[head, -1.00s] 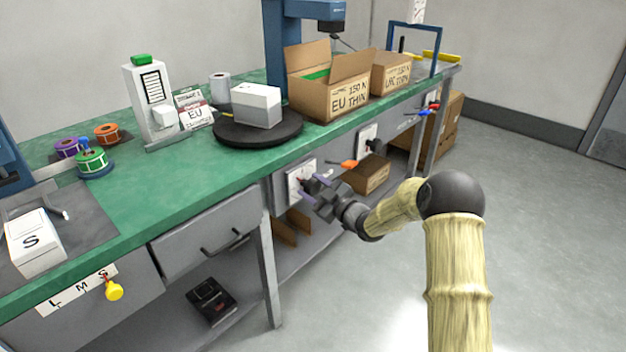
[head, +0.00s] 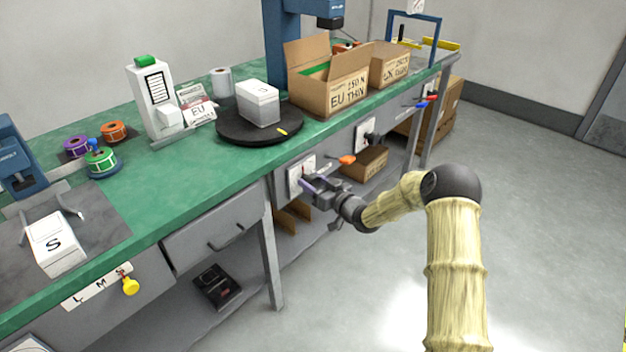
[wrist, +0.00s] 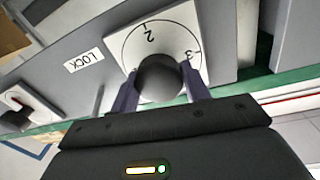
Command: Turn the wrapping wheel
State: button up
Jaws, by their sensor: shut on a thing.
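The black round turntable (head: 235,128) lies flat on the green bench, with a white box (head: 258,103) standing on it and a yellow mark at its front right rim. Below the bench edge, a white dial plate (head: 296,176) is fixed to the grey front panel. The wrist view shows this dial plate (wrist: 135,48) with the figures 2 and 3 and a dark round knob (wrist: 158,76). My gripper (head: 312,184) is shut on this knob, one finger on each side. In the wrist view my gripper (wrist: 158,90) hides the lower part of the dial.
A LOCK label (wrist: 84,60) is beside the dial. A second dial plate (head: 366,135) with a dark knob is farther right on the panel, near an orange handle (head: 347,160). The floor at right is clear.

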jog(key=shift+d, duration=0.1)
jog(key=o, duration=0.9)
jog(key=shift+w+f, duration=0.1)
jog(key=shift+w, duration=0.05)
jog(key=shift+o, duration=0.4)
jog(key=shift+d, duration=0.2)
jog(key=shift+s+a, duration=0.15)
jog(key=shift+s, duration=0.15)
jog(key=p+v, duration=0.2)
jog(key=v, duration=1.5)
jog(key=shift+d, duration=0.3)
